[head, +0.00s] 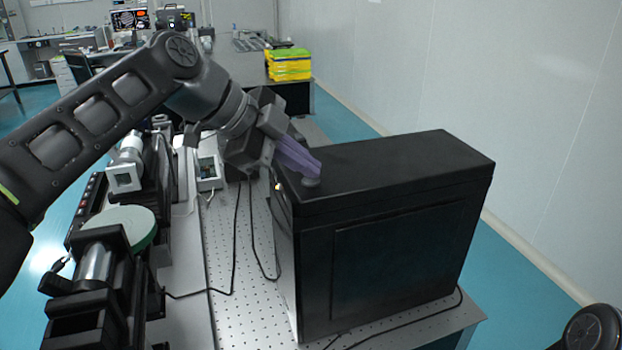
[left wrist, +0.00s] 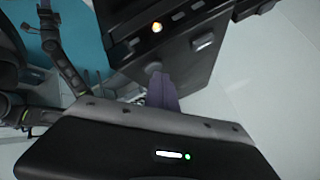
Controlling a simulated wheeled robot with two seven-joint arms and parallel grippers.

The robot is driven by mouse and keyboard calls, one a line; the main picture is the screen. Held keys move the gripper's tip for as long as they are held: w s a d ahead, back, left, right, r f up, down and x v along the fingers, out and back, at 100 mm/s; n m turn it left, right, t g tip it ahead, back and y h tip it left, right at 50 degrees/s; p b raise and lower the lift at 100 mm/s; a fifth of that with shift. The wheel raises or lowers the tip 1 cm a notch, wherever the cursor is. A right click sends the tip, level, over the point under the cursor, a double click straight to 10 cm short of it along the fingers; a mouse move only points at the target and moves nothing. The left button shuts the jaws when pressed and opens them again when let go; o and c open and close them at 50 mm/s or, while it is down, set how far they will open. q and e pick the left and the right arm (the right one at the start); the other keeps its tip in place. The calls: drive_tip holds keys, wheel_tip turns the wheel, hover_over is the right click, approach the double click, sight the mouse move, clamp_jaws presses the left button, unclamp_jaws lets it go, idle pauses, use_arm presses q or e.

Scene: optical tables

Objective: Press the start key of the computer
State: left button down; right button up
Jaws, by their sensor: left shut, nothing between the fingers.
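The computer (head: 390,235) is a black tower case standing upright on the perforated optical table. Its start key (head: 311,182) is a round dark button on the top near the left front edge. My left gripper (head: 316,170) is shut and empty, with its purple fingers pointing down at the key. The fingertips appear to be at or just above the key; I cannot tell whether they touch. My right gripper is not in view.
Cables run over the perforated table (head: 235,270). A yellow and green stack (head: 289,64) lies on a farther table. A white wall stands at the right, with blue floor between.

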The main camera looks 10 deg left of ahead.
sight(305, 180)
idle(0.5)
use_arm(q)
drive_tip(key=shift+r+p, duration=0.6)
drive_tip(key=shift+r, duration=0.15)
wheel_tip(305, 180, up, 5)
drive_tip(key=p, duration=0.4)
idle(0.9)
